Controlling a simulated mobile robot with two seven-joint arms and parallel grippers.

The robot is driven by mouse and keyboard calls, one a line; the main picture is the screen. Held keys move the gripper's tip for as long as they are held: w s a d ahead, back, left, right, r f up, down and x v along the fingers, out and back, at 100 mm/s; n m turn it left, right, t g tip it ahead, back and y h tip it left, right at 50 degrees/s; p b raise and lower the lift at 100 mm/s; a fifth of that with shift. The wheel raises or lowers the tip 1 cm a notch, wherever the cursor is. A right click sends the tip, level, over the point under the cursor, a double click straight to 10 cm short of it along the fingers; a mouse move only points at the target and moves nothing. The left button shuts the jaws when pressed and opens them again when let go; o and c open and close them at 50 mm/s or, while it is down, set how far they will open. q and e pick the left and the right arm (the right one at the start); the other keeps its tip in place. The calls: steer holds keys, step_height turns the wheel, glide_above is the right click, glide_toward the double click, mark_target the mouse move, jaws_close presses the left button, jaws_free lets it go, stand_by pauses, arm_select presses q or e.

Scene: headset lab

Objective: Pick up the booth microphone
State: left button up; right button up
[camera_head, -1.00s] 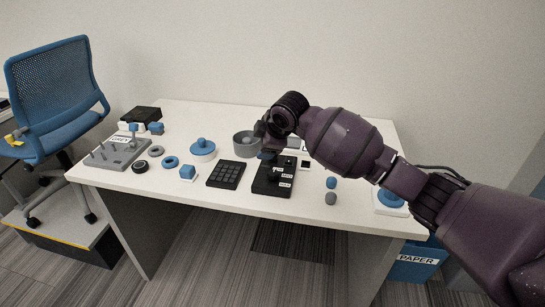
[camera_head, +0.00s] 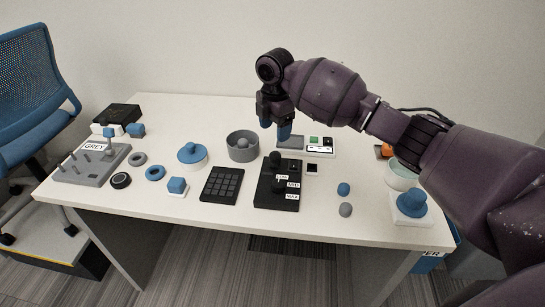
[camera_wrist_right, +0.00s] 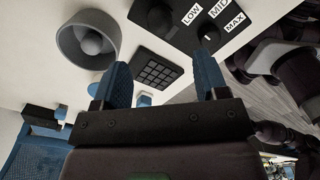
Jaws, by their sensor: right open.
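No item is plainly recognisable as the booth microphone. A black control box (camera_head: 264,196) with a round black knob (camera_head: 275,159) and LOW, MID and MAX labels stands at the middle of the table; the box also shows at the top of the right wrist view (camera_wrist_right: 186,28). My right gripper (camera_head: 275,128) is open and empty, with blue fingertips pointing down, above the table behind the box. In the right wrist view its two fingers (camera_wrist_right: 162,62) are apart with nothing between them. My left gripper is not in view.
A grey bowl (camera_head: 233,153) with a ball inside stands left of the box, and a black keypad (camera_head: 222,186) lies in front of it. Blue and grey balls (camera_head: 344,189) lie to the right. A pegged GREY tray (camera_head: 85,172) is at the left.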

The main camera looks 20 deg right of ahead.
mark_target(275, 153)
step_height(275, 153, down, 4)
steer(key=shift+f+b, duration=0.15)
steer(key=shift+b, duration=0.2)
steer(key=shift+f, duration=0.35)
steer(key=shift+s+f, duration=0.1)
steer(key=shift+f, duration=0.2)
step_height(275, 153, down, 4)
steer(key=shift+d+r+b, duration=0.1)
steer(key=shift+r+b, duration=0.1)
steer(key=shift+b, duration=0.35)
steer(key=shift+f, duration=0.4)
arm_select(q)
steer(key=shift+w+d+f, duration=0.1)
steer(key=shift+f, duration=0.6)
arm_select(e)
steer(key=c, duration=1)
